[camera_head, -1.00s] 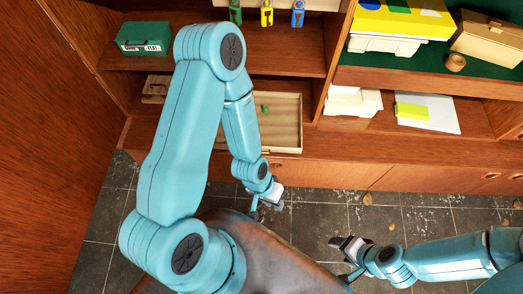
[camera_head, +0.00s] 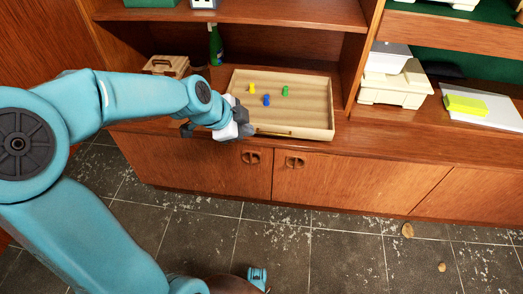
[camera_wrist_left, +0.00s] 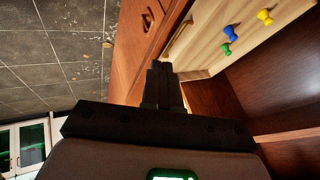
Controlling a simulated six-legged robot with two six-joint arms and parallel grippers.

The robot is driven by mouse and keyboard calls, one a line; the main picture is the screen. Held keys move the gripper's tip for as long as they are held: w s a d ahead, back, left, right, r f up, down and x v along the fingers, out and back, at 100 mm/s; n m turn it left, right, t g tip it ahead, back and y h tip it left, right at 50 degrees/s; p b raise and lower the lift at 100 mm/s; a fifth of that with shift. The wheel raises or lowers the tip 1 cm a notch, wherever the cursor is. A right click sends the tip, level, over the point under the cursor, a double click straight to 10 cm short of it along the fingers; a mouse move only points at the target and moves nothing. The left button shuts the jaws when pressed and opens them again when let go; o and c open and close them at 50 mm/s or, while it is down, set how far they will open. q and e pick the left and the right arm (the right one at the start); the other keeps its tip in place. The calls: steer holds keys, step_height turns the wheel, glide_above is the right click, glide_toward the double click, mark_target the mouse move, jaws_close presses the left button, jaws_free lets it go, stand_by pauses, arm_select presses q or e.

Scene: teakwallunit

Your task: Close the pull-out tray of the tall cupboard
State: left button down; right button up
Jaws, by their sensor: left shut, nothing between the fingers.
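The pull-out tray (camera_head: 306,114) is a shallow pale wood tray, standing out from the lower opening of the tall cupboard (camera_head: 262,39) above the ledge. Blue, yellow and green pegs lie in it. My left gripper (camera_head: 246,130) is shut and empty, at the left end of the tray's front. In the left wrist view the shut fingers (camera_wrist_left: 162,66) point at the tray's front edge (camera_wrist_left: 196,73); I cannot tell if they touch it. The tray's front left corner is partly hidden by the gripper. My right gripper is not in view.
A wooden box (camera_head: 167,66) and a green bottle (camera_head: 216,46) stand left of and behind the tray. Closed lower doors (camera_head: 345,185) are below. Cream boxes (camera_head: 396,84) stand beyond the upright on the right. The tiled floor in front is mostly clear.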

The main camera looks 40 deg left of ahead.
arm_select(q)
steer(key=b, duration=0.2)
glide_toward(269, 134)
steer(key=x, duration=0.5)
steer(key=shift+w+f, duration=0.1)
steer(key=shift+f, duration=0.1)
steer(key=shift+w+a, duration=0.35)
steer(key=shift+w, duration=0.15)
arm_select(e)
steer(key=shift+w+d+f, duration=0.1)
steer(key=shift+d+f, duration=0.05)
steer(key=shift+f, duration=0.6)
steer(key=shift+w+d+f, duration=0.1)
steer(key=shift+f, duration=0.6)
arm_select(q)
steer(key=shift+r, duration=0.1)
steer(key=shift+w, duration=0.1)
